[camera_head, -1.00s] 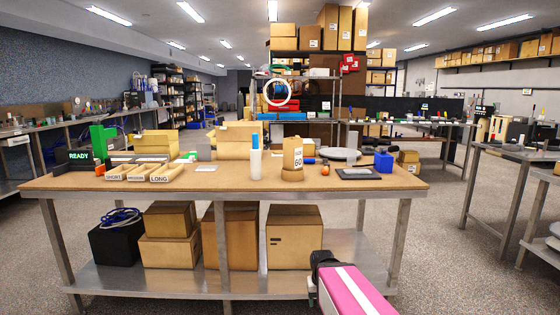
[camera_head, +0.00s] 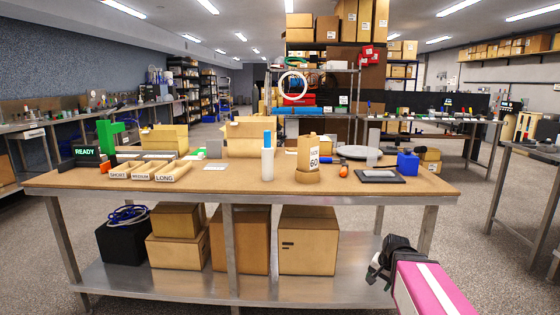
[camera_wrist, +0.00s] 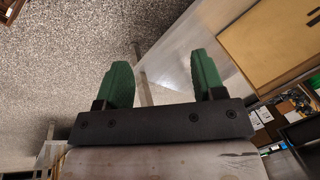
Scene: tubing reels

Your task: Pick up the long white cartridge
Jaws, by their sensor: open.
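An upright white cylinder (camera_head: 267,165) with a blue upper part stands near the middle of the table; it is the only clearly long white piece I see. I cannot tell whether the blue part belongs to it. Three tan trays at the left front are labelled SHORT (camera_head: 118,175), MEDIUM (camera_head: 141,177) and LONG (camera_head: 165,179); their contents do not show clearly. My gripper (camera_head: 375,277) is low in front of the table, right of and below the cylinder. In the wrist view its green fingers (camera_wrist: 164,80) are apart with nothing between them.
The wooden tabletop (camera_head: 225,188) is clear at its front middle. A tan container marked 60 (camera_head: 308,154), an orange item (camera_head: 344,171), a dark flat tray (camera_head: 380,176) and a blue block (camera_head: 407,162) stand to the right. Cardboard boxes (camera_head: 308,240) fill the lower shelf.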

